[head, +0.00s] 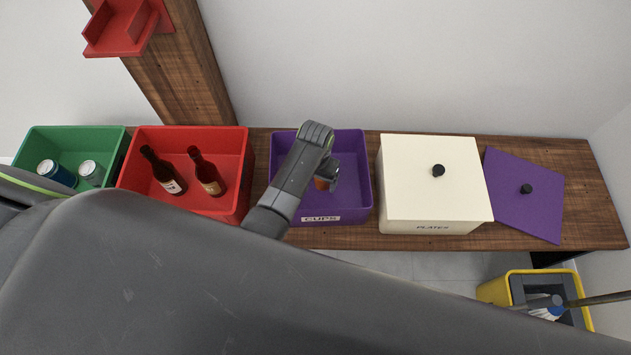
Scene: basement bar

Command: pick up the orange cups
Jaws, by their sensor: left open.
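An orange cup (321,184) shows in part inside the purple bin (352,205) labelled for cups, on the wooden shelf. Most of the cup is hidden behind my left gripper (328,178), so I cannot tell whether there is more than one. My left arm reaches into the bin from the lower left. The left gripper is open, pointing down at the cup, and its fingertips are mostly hidden. I cannot tell whether it touches the cup. My right gripper is not in view.
A red bin (235,150) with two bottles and a green bin (100,135) with cans stand left. A lidded cream box (410,165) stands right of the purple bin, then a purple lid (545,205). A yellow bucket (490,292) is at lower right.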

